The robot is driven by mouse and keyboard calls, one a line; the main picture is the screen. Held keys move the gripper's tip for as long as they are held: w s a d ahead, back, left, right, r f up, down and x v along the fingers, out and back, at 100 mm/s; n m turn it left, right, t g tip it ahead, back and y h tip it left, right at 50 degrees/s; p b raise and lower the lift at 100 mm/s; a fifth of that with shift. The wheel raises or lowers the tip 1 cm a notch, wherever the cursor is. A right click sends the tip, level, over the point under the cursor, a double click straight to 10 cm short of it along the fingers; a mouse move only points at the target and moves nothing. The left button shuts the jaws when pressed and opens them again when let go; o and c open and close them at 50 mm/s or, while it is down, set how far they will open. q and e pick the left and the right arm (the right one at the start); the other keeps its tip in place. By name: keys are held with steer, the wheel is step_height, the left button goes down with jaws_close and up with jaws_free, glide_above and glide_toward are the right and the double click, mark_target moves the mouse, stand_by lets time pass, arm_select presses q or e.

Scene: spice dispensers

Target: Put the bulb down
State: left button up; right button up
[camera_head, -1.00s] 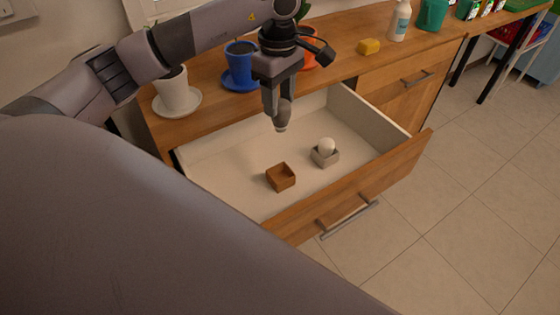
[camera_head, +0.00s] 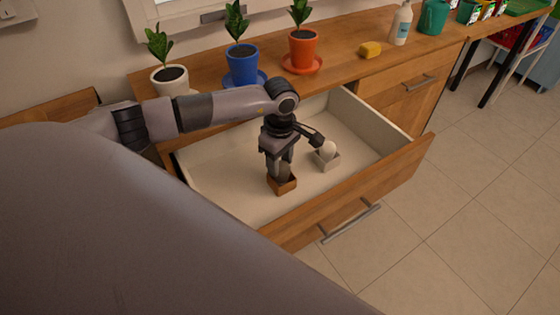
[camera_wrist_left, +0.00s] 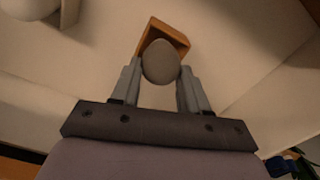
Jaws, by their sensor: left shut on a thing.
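My left gripper (camera_head: 279,174) reaches down into the open drawer, right at the small brown wooden box (camera_head: 284,189). In the left wrist view it is shut on a pale grey bulb (camera_wrist_left: 160,62), with a finger on each side. The brown box (camera_wrist_left: 176,32) shows behind the bulb there, and the bulb overlaps its opening. I cannot tell whether the bulb touches the box. In the head view the gripper mostly hides the bulb. My right gripper is not in view.
A grey box (camera_head: 328,163) with a white bulb (camera_head: 327,149) stands to the right in the drawer (camera_head: 235,199). The drawer floor around the boxes is clear.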

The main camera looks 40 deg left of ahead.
arm_select(q)
steer(key=shift+f, duration=0.3)
steer(key=shift+f+b, duration=0.3)
steer(key=shift+b, duration=0.05)
steer(key=o, duration=1.2)
steer(key=shift+r, duration=0.1)
steer(key=shift+c, duration=0.2)
steer(key=shift+r+p, duration=0.55)
steer(key=shift+r, duration=0.05)
step_height(320, 180, up, 12)
steer(key=shift+f, duration=0.25)
